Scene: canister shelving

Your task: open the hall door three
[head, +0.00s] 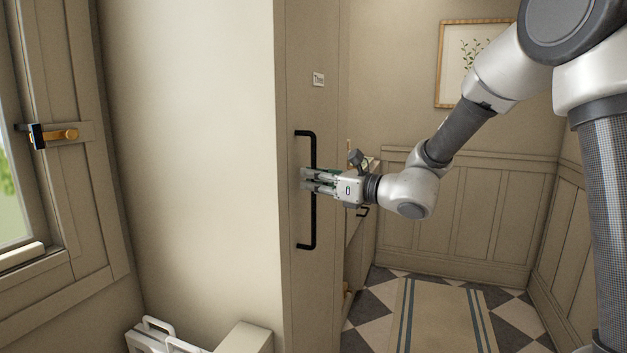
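The hall door three is a tall beige panel (305,280) left of centre in the head view, with a small white label (318,79) that seems to read "Three". A black vertical bar handle (313,225) is mounted on it. My gripper (308,181) is at the middle of this bar, reaching in from the right. Its fingers overlap the bar and hide a short piece of it. The view does not show whether they are closed on the bar or only around or in front of it.
A narrow unit (358,240) with a dark handle stands just right of the panel, partly behind my gripper. A striped runner (440,315) lies on the checkered floor. A window (15,190) and white-handled items (160,335) are at left.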

